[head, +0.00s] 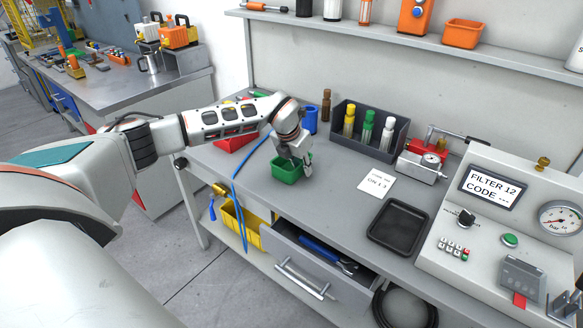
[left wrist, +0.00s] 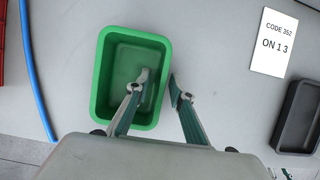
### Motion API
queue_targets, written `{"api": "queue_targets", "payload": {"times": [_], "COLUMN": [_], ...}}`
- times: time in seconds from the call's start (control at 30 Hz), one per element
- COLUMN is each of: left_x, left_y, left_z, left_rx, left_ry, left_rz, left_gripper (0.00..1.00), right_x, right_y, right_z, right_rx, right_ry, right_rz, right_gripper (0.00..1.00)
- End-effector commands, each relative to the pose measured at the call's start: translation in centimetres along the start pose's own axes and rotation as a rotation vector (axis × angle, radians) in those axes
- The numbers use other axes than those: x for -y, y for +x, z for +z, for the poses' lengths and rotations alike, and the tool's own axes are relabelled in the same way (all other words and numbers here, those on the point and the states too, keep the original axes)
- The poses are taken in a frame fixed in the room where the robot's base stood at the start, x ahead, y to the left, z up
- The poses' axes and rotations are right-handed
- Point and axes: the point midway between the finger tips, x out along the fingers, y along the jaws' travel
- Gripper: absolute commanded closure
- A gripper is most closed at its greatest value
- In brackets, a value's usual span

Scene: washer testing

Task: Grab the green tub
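The green tub (head: 286,172) stands upright on the grey workbench, below my left gripper (head: 301,160). In the left wrist view the tub (left wrist: 103,88) is seen from above and looks empty. My left gripper (left wrist: 159,82) is open there, one finger over the tub's inside and the other outside its right wall, so the right rim lies between them. I cannot tell whether the fingers touch the wall. My right gripper is not clearly in view.
A white code card (head: 377,182) and a black tray (head: 398,226) lie to the right. A red bin (head: 234,138) and a blue cable (head: 240,185) are to the left. A bottle rack (head: 380,146) stands behind. An open drawer (head: 292,262) juts out in front.

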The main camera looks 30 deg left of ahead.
Motion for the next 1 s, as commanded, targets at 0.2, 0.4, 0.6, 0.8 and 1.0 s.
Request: {"api": "queue_targets", "payload": {"times": [0.2,0.4,0.6,0.8,1.0], "left_x": [0.0,0.0,0.0,-0.1,-0.1], "left_y": [0.0,0.0,-0.3,-2.0,-6.4], "left_z": [0.0,0.1,0.2,1.0,2.8], "left_rx": [0.0,0.001,0.002,0.004,0.008], "left_ry": [0.0,0.0,0.0,-0.001,0.0], "left_rz": [0.0,0.0,0.0,0.001,0.001], "left_gripper": [1.0,1.0,1.0,1.0,1.0], "right_x": [0.0,0.0,0.0,0.0,0.0], "right_y": [0.0,0.0,0.0,0.0,-0.1], "right_z": [0.0,-0.1,0.0,-0.1,-0.2], "right_rx": [-0.001,-0.001,-0.001,-0.001,-0.002], "right_ry": [0.0,0.0,0.0,0.0,0.0], "right_rz": [0.0,0.0,0.0,0.0,0.0], "right_gripper": [0.68,0.68,0.68,0.68,0.68]}}
